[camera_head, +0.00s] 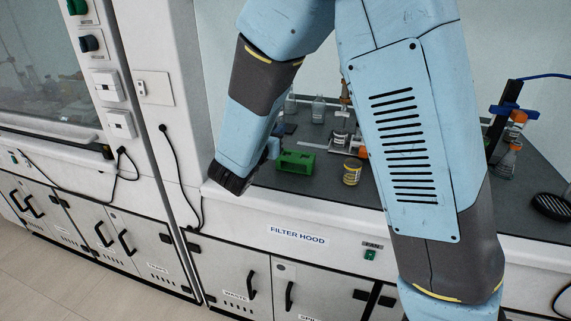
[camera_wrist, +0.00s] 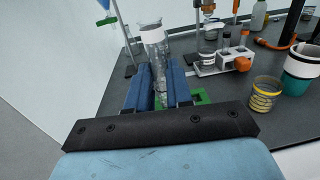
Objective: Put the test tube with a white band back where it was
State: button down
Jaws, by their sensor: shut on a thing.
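The clear test tube with a white band (camera_wrist: 153,36) stands nearly upright between the two blue fingers of my gripper (camera_wrist: 159,70), in the wrist view. My gripper is shut on it below the band. A green rack (camera_wrist: 203,97) lies beneath and just to the right of the fingers; much of it is hidden by my gripper. In the head view the green rack (camera_head: 297,162) sits near the front edge of the hood worktop, with my gripper (camera_head: 273,148) at its left end. The tube cannot be made out there, and its lower end is hidden in the wrist view.
A white holder (camera_wrist: 222,66) with dark tubes stands behind and right of the green rack. A yellow-banded jar (camera_wrist: 264,95) and a white-and-green cup (camera_wrist: 299,68) stand further right. A bottle (camera_wrist: 208,40) stands behind. The hood's glass wall is at the left.

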jog(key=shift+a, duration=0.15)
jog(key=m+g+h, duration=0.3)
jog(key=h, duration=0.1)
send_over(281, 157)
jog(key=f, duration=0.1)
notch_tip(281, 157, down, 10)
jog(key=shift+w+f, duration=0.1)
jog(key=c, duration=1)
grip_release()
